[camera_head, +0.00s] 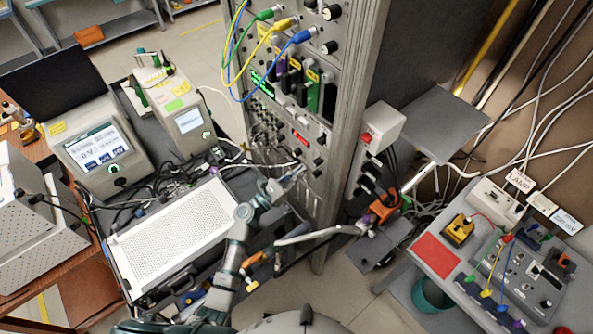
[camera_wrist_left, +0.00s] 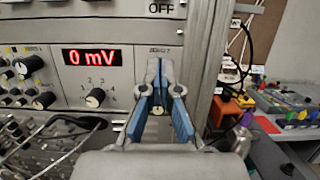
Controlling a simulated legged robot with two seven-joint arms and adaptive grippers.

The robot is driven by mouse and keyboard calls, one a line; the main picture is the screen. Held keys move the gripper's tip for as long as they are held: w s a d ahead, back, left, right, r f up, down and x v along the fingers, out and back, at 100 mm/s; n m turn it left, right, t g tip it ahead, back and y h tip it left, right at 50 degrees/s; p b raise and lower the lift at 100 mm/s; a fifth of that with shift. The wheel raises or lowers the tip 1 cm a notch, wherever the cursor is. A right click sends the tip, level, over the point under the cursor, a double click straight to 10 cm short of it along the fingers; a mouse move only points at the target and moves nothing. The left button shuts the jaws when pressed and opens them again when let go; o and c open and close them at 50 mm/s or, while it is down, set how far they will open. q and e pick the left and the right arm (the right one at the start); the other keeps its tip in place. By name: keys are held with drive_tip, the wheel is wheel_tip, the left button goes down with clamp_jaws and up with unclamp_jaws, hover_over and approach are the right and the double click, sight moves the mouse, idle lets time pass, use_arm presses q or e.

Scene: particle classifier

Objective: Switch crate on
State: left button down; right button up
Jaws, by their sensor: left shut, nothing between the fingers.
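The crate is a grey rack panel (camera_head: 285,110) of modules in the tall metal rack, with a red lit display (camera_head: 301,138). In the left wrist view the display (camera_wrist_left: 91,57) reads 0 mV, and an OFF label (camera_wrist_left: 162,8) shows at the top. My left gripper (camera_head: 299,171) is in front of the lower part of the rack. It also shows in the left wrist view (camera_wrist_left: 160,66), shut and empty, its blue-padded fingers in front of the panel below the OFF label. I cannot tell whether it touches the panel. The fingers hide part of the panel. My right gripper is not in view.
Yellow, green and blue cables (camera_head: 240,50) hang at the upper rack. A white perforated box (camera_head: 170,240) lies left of my arm. A white box with a red switch (camera_head: 377,127) is fixed on the rack's right side. Loose wires lie near the rack.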

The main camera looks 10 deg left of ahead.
sight(319, 141)
use_arm(q)
drive_tip(key=x, duration=0.6)
drive_tip(key=shift+w, duration=0.1)
drive_tip(key=r, duration=0.1)
drive_tip(key=d+r, duration=0.1)
drive_tip(key=r, duration=0.1)
drive_tip(key=shift+w, duration=0.25)
drive_tip(key=shift+a+r, duration=0.25)
drive_tip(key=shift+r, duration=0.3)
drive_tip(key=shift+r, duration=1.4)
